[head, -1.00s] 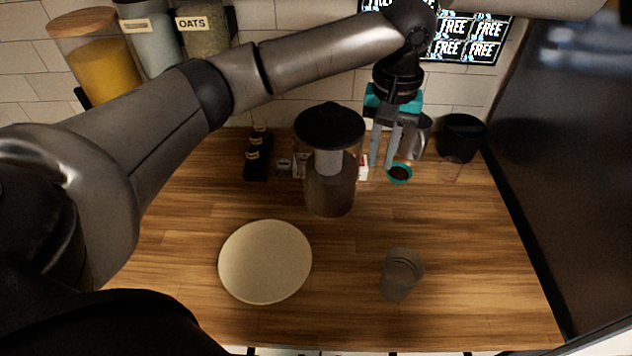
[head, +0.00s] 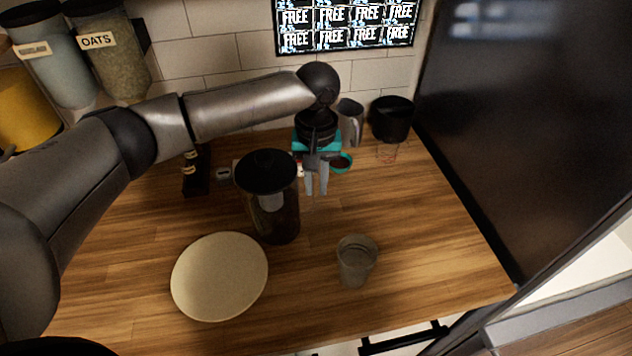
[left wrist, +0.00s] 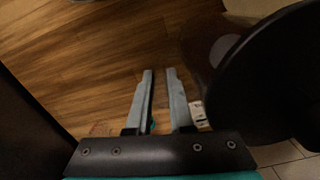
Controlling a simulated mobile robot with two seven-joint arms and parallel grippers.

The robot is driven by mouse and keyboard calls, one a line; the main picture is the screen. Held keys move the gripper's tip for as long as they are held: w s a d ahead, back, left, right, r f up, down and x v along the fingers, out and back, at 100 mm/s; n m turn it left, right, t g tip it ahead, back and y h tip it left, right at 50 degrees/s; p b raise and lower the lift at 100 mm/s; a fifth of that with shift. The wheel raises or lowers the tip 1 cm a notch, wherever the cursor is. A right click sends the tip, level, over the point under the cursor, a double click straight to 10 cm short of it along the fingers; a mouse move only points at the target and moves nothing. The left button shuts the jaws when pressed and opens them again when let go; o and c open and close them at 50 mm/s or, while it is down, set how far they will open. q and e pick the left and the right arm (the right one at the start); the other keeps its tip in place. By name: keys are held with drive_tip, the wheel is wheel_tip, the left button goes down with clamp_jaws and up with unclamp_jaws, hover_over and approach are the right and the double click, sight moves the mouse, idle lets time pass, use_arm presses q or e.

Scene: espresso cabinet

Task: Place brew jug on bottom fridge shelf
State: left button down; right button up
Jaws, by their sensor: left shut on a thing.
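The brew jug (head: 281,218), a clear, dark-tinted vessel with a black round lid, stands upright on the wooden counter. Its lid (left wrist: 275,80) fills the right side of the left wrist view. My left gripper (head: 316,190) points down just right of the jug, its fingers close together. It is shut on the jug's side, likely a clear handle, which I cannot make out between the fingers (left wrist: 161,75). The fridge shelf cannot be identified in these views. My right gripper is out of view.
A pale round plate (head: 220,277) lies front left and a grey cup (head: 356,262) front right on the counter (head: 430,235). A teal-rimmed bowl (head: 341,163), metal pitcher (head: 350,122) and black-topped container (head: 391,118) stand behind. A tall dark panel (head: 510,120) bounds the right.

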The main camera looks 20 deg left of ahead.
use_arm(q)
drive_tip(key=c, duration=0.8)
unclamp_jaws()
drive_tip(key=shift+f, duration=0.1)
